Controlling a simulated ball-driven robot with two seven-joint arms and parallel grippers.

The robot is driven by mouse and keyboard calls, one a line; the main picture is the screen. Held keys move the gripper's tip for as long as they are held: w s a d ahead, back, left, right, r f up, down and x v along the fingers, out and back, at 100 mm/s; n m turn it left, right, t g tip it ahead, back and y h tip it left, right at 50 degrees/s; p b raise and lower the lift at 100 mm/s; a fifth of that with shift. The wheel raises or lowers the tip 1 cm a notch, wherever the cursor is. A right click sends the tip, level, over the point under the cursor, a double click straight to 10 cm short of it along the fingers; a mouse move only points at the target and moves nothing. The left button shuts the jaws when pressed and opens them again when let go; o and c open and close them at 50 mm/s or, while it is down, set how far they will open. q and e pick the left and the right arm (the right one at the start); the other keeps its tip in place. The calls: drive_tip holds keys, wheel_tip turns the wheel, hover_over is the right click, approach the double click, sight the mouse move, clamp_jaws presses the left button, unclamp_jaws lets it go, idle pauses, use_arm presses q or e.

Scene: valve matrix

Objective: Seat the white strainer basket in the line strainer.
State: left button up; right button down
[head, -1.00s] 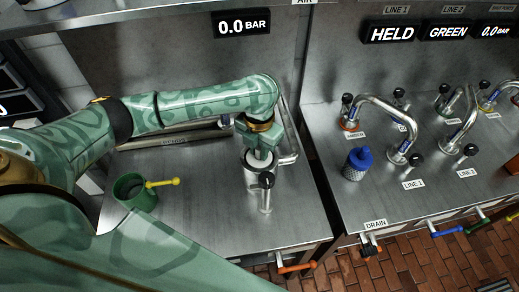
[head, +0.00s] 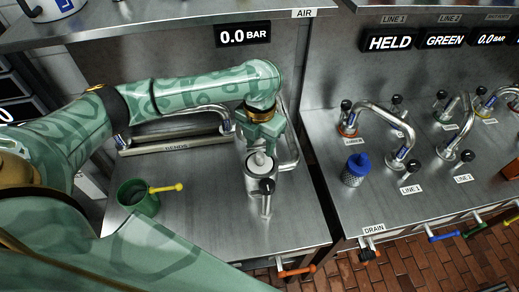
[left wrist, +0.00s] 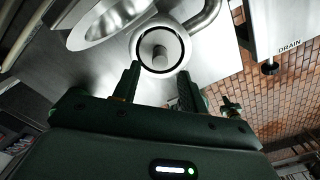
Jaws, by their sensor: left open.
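The line strainer (head: 258,186) is an upright metal pot with a black-knobbed handle at its front, on the left steel counter. The white strainer basket (head: 254,165) sits inside its mouth, its pale rim and centre post showing from above. In the left wrist view the basket (left wrist: 142,48) is a white ring around a grey post, within the strainer's round mouth. My left gripper (head: 262,148) is just above the basket, pointing down. In the left wrist view its two fingers (left wrist: 160,75) are spread apart with nothing between them. My right gripper is out of view.
A green cup (head: 137,198) with a yellow-knobbed handle stands left of the strainer. A bent metal pipe (head: 290,150) runs close behind it. A blue-topped canister (head: 356,170) stands on the right counter among taps. The counter front left of the strainer is clear.

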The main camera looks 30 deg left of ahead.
use_arm(q)
wheel_tip(320, 180, up, 6)
drive_tip(key=p, duration=0.1)
drive_tip(key=shift+r, duration=0.25)
idle(0.4)
